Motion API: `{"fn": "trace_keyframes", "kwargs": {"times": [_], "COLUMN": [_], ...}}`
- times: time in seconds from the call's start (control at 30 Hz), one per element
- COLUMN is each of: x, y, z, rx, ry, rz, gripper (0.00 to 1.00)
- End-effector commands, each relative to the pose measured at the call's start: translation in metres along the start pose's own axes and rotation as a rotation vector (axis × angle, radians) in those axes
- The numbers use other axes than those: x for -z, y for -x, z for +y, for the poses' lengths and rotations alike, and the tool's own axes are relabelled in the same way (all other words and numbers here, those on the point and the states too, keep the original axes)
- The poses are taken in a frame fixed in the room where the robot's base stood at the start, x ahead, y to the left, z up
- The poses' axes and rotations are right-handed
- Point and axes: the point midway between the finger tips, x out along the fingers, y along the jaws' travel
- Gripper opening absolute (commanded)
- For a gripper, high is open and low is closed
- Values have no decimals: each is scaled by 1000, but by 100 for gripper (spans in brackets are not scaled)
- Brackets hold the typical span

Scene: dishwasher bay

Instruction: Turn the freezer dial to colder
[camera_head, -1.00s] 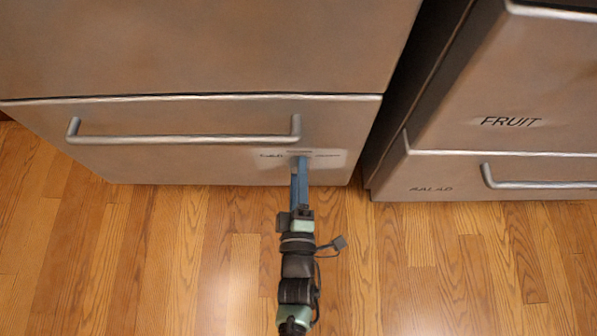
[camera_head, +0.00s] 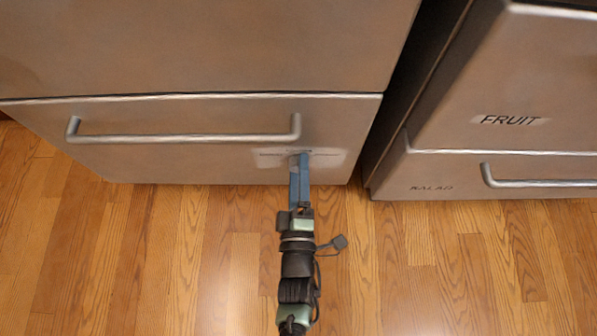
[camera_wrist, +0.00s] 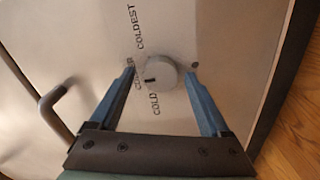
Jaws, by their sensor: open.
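The freezer dial (camera_wrist: 161,73) is a round, pale knob on the drawer front, seen in the wrist view. A short dark mark on its left part faces roughly towards the middle label, which is partly hidden by a finger. The word COLDEST (camera_wrist: 138,27) is printed above and COLD (camera_wrist: 156,104) below. My gripper (camera_wrist: 162,69) is open, its two blue fingers on either side of the dial; I cannot tell whether they touch it. In the head view my gripper (camera_head: 299,158) reaches the drawer front and hides the dial.
The steel freezer drawer (camera_head: 200,167) has a bar handle (camera_head: 185,138) left of my gripper. To the right, past a dark gap, are drawers marked FRUIT (camera_head: 510,120) and SALAD, with another handle (camera_head: 540,184). The wooden floor (camera_head: 430,260) in front is clear.

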Motion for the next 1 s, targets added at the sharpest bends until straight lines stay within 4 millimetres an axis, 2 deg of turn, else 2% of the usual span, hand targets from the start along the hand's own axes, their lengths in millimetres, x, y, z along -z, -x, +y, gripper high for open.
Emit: {"fn": "trace_keyframes", "kwargs": {"times": [0.17, 0.5, 0.63, 0.8, 1.0], "x": [1, 1, 0, 0, 0], "y": [16, 90, 112, 126, 130], "z": [2, 3, 2, 1, 0], "rx": [4, 6, 5, 1, 1], "ry": [-1, -1, 0, 0, 0], "rz": [-2, -2, -2, -1, -1], "gripper": [81, 81, 81, 81, 81]}}
